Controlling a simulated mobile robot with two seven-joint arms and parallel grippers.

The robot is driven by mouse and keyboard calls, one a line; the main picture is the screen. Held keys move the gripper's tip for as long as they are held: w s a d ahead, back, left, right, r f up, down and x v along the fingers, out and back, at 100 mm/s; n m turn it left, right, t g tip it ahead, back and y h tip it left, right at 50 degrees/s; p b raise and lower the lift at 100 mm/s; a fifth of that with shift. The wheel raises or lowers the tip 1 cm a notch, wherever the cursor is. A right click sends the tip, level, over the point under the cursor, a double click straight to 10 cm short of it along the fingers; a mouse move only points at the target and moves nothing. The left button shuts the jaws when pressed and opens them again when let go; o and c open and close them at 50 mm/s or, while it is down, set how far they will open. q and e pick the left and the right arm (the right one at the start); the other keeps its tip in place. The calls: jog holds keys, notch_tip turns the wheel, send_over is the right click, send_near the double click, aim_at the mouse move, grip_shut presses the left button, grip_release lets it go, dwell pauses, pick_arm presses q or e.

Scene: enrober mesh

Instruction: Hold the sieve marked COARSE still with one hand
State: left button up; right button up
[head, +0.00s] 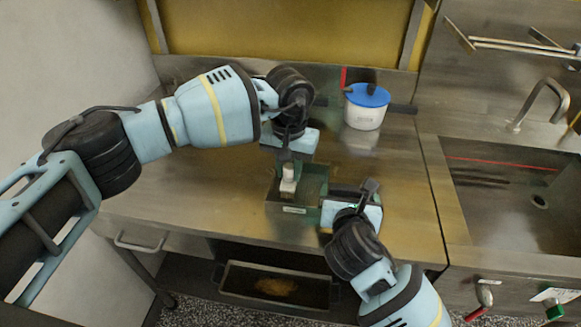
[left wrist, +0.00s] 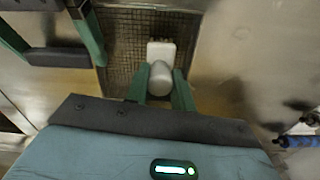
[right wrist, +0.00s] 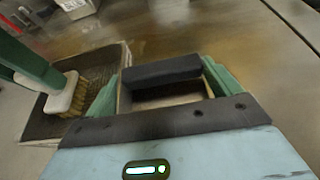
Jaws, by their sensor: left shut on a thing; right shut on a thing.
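The sieve (head: 294,210) is a shallow metal frame with dark mesh (left wrist: 120,40) on the steel worktop. A label shows on its front, too small to read. My left gripper (head: 287,172) points down over it, shut on the pale handle of a brush (head: 288,186). The brush's white head and brown bristles (right wrist: 68,95) are at the mesh; I cannot tell how firmly they touch. My right gripper (head: 328,203) is at the sieve's right side, shut on its black handle (right wrist: 162,71). This handle also shows in the left wrist view (left wrist: 58,57).
A white tub (head: 363,118) with a blue lid (head: 368,95) stands behind and right of the sieve. A sink (head: 510,190) with a tap (head: 540,100) is at the right. Below the worktop, a dark tray (head: 235,282) holds orange-brown material. The worktop left of the sieve is clear.

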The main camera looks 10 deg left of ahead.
pick_arm(q)
jog(key=shift+d, duration=1)
jog(key=shift+r, duration=0.1)
jog(key=shift+d, duration=1)
jog(key=shift+a, duration=0.1)
jog(key=shift+a+f, duration=0.25)
jog(key=shift+a, duration=0.7)
jog(key=shift+a, duration=0.15)
jog(key=shift+a, duration=0.9)
